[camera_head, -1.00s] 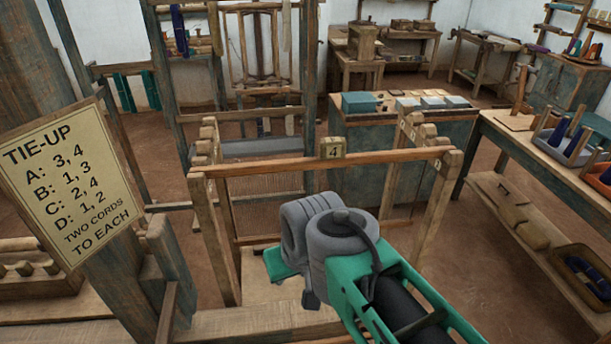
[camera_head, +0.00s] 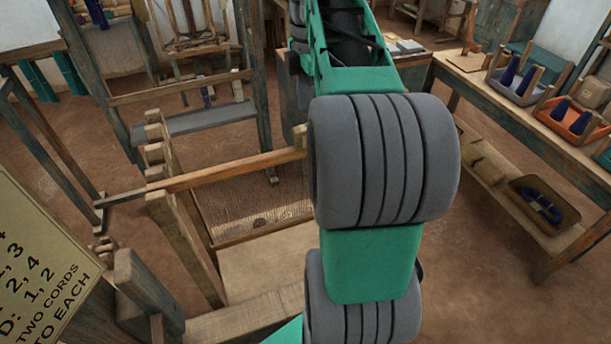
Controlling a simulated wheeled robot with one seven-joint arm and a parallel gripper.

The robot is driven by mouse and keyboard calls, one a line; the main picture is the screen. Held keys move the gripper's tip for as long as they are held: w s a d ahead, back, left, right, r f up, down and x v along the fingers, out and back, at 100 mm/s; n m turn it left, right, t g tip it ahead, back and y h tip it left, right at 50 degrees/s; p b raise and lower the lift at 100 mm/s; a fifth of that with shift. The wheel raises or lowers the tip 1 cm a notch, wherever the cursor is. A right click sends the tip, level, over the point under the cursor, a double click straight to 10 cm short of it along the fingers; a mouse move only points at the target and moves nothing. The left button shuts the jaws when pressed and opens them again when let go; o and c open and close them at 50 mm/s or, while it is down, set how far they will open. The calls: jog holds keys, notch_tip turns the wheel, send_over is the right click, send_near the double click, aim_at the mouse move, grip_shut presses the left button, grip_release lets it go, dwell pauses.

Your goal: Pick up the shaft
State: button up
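A wooden shaft (camera_head: 225,172) lies across the top of a wooden rack with notched posts (camera_head: 178,240). Its left end rests at the left posts. Its right part is hidden behind my arm. A pale block, partly covered, shows on it at the arm's edge; its number cannot be read now. My green and grey arm stands upright across the middle of the view, in front of the rack's right side. My gripper does not show, so its place relative to the shaft cannot be told.
A tie-up sign (camera_head: 40,265) stands at the lower left. The loom's upright frame (camera_head: 255,75) is behind the rack. A long workbench (camera_head: 500,105) with trays of blue cones is at the right; its lower shelf holds a tray (camera_head: 545,200). Brown floor between rack and bench is clear.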

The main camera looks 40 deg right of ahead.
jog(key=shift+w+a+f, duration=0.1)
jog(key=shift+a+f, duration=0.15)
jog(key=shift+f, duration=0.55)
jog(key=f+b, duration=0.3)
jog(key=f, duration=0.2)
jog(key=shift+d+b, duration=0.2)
jog(key=shift+b, duration=0.15)
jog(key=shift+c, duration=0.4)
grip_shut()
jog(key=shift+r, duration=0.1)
